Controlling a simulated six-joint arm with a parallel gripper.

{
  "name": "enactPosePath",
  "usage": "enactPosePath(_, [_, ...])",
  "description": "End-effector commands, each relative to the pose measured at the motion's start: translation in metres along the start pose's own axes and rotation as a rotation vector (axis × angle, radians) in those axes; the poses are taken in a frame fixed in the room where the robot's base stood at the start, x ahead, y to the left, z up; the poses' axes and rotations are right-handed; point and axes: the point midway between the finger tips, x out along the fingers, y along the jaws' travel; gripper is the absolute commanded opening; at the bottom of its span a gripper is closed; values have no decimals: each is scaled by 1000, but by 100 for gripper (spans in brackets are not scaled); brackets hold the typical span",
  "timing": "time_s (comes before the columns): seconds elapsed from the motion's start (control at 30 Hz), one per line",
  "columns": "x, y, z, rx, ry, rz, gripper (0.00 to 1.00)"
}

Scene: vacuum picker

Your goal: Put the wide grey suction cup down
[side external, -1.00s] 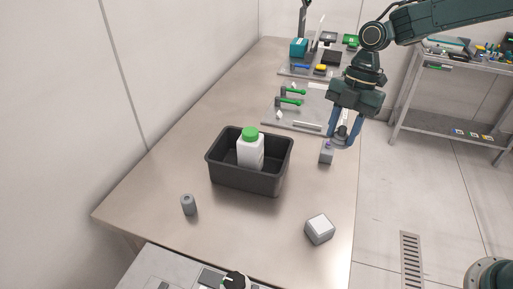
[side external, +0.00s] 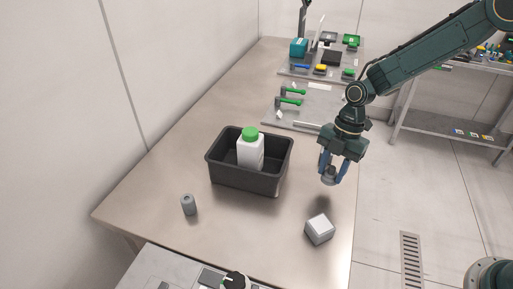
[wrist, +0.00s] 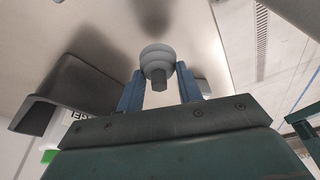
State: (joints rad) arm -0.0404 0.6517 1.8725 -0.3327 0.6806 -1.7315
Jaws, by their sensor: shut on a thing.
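The wide grey suction cup (wrist: 158,56) shows in the wrist view as a round, ribbed grey piece between two blue fingers. My gripper (wrist: 160,82) is shut on it. In the side view my gripper (side external: 332,176) points down near the table's right edge and holds the cup (side external: 328,179) above the tabletop, with a dark shadow on the table below. The cup is apart from the table and sits right of the black bin.
A black bin (side external: 247,179) holds a white bottle (side external: 250,152) with a green cap. A grey box with a pale top (side external: 319,228) stands nearer the camera than my gripper. A small grey cylinder (side external: 188,205) stands front left. The table (side external: 245,225) is clear between them.

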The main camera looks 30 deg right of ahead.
Motion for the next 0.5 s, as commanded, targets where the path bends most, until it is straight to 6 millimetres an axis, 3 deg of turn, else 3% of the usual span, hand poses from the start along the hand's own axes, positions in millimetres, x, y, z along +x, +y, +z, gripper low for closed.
enactPosePath(0.33, [33,-1,9,1,2,-4,14])
enactPosePath(0.5, [40,-1,11,0,0,0,14])
